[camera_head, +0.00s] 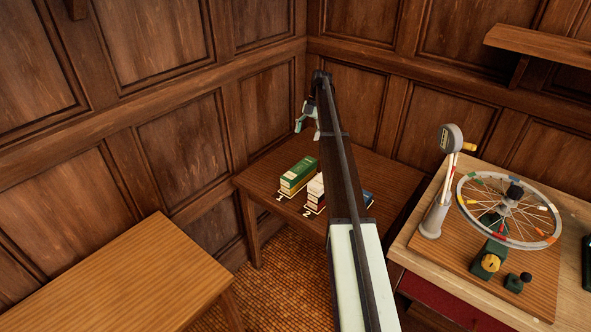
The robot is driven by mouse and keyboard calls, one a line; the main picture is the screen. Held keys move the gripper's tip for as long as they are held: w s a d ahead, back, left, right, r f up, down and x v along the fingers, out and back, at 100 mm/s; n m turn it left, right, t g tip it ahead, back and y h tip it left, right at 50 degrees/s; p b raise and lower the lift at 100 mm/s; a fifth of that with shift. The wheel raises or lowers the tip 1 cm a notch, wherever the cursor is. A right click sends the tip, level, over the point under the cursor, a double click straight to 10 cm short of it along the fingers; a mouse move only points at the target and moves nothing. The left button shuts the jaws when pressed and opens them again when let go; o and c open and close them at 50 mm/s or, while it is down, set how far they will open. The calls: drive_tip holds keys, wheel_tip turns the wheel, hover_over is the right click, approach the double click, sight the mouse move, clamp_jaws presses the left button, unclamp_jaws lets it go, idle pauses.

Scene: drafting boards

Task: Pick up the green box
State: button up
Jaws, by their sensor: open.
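The green box (298,173) lies on the wooden table in the corner, beside the white number 1 marking. It has a yellowish lower part and looks like a stack or a banded box. My gripper (300,124) is open and empty. In the picture it shows above the green box, apart from it, near the far end of my arm. My arm crosses the middle of the view and hides part of the table.
A white and red box (316,188) stands right of the green one, by number 2. A blue item (367,198) shows partly behind my arm. A spoked wheel (508,210) on a stand occupies the right bench. The left table (130,275) is bare.

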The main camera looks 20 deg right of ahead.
drive_tip(key=p, duration=0.3)
hover_over(299, 168)
drive_tip(key=w+d, duration=0.1)
drive_tip(key=d, duration=0.1)
drive_tip(key=f, duration=0.9)
drive_tip(key=shift+a+f, duration=0.25)
drive_tip(key=shift+f, duration=0.05)
drive_tip(key=shift+d+p+x, duration=0.2)
drive_tip(key=shift+p+x, duration=1.5)
drive_tip(key=shift+x, duration=1)
drive_tip(key=shift+s, duration=0.1)
drive_tip(key=c, duration=1.4)
